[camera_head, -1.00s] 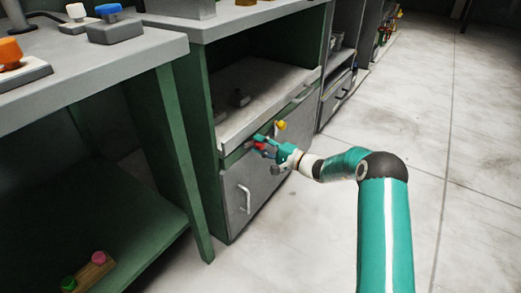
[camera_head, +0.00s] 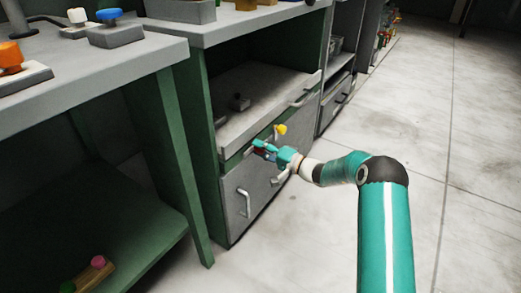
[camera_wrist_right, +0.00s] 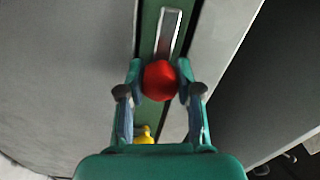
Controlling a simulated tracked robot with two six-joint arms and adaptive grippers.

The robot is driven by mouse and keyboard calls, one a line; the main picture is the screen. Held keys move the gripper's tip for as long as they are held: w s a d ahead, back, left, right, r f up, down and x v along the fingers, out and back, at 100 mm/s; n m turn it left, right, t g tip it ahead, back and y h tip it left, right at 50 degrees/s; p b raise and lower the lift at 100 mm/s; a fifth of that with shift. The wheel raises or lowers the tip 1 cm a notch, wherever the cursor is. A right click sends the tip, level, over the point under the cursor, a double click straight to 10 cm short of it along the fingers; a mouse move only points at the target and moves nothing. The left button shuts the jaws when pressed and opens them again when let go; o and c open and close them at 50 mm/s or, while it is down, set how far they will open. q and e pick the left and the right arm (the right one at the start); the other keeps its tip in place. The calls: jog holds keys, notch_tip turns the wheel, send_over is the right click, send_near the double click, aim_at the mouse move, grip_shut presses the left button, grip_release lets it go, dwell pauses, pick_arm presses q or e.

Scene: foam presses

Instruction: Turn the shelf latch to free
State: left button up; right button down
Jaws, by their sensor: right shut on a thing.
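The shelf latch has a red knob (camera_wrist_right: 160,80) at the end of a flat metal bar (camera_wrist_right: 168,32), set on a green strip. In the right wrist view the knob sits between both fingertips. My right gripper (camera_head: 259,147) is shut on the red knob, at the front of the green cabinet under the pull-out shelf (camera_head: 231,131). In the head view the fingers hide most of the knob. A yellow knob (camera_head: 280,130) is on the same strip, right of the gripper; it also shows in the wrist view (camera_wrist_right: 144,135). My left gripper is not in view.
A grey drawer front with a handle (camera_head: 243,203) is below the strip. A workbench (camera_head: 95,85) with orange, white and blue knobs stands at the left. The floor (camera_head: 455,120) at the right is clear.

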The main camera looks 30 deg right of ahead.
jog(key=shift+a+f, duration=0.2)
jog(key=shift+f, duration=0.15)
jog(key=c, duration=0.8)
grip_release()
jog(key=shift+o, duration=0.2)
jog(key=shift+d+r, duration=0.1)
jog(key=shift+r, duration=0.05)
jog(key=shift+d, duration=0.1)
jog(key=v, duration=1.2)
